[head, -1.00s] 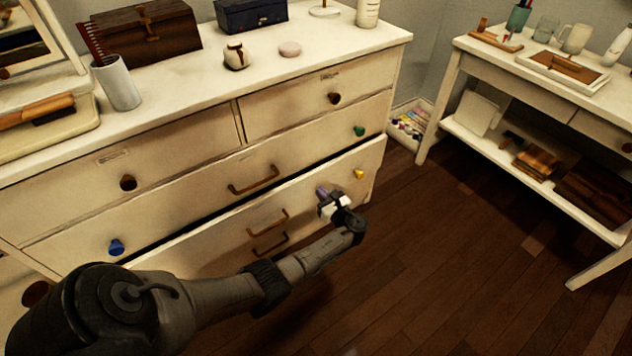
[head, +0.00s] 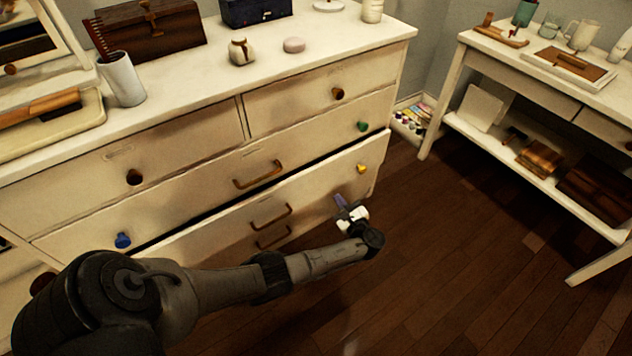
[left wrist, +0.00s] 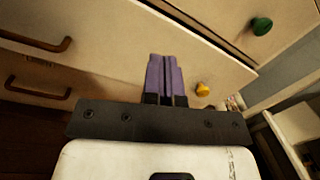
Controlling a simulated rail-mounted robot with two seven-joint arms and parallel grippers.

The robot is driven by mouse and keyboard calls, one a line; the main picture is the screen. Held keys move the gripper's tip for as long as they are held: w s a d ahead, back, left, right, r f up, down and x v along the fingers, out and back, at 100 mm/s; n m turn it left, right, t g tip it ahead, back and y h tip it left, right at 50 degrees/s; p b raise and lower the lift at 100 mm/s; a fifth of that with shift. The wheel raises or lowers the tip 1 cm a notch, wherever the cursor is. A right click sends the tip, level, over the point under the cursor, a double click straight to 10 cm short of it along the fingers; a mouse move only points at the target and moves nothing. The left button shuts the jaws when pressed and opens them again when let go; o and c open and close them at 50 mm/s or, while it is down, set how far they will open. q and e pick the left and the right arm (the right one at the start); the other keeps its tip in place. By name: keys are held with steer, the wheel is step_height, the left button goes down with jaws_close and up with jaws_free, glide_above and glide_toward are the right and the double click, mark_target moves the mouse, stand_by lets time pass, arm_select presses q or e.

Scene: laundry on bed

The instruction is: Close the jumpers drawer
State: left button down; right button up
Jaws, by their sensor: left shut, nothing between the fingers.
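A cream drawer (head: 315,187) with a yellow knob (head: 361,168) and a brown bar handle (head: 271,215) stands partly pulled out of the dresser (head: 200,147). A dark gap shows along its top edge. No label is readable, so I cannot confirm the name. My left gripper (head: 340,201) is shut and empty in front of the drawer's right part, below and left of the yellow knob. In the left wrist view its purple fingers (left wrist: 164,68) point at the drawer front (left wrist: 100,62), with the yellow knob (left wrist: 202,90) to their right. I cannot tell whether they touch it. My right gripper is out of view.
A jar (head: 242,51), a cup (head: 122,80) and boxes stand on the dresser top. A side table (head: 470,75) stands at the right. The wooden floor (head: 460,240) between is clear.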

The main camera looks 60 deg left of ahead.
arm_select(q)
steer(key=d+n, duration=0.1)
steer(key=n, duration=0.4)
steer(key=n+g+h+b, duration=0.1)
steer(key=n+b, duration=0.5)
steer(key=n, duration=0.4)
glide_toward(310, 174)
steer(key=a, duration=0.7)
steer(key=shift+a, duration=0.2)
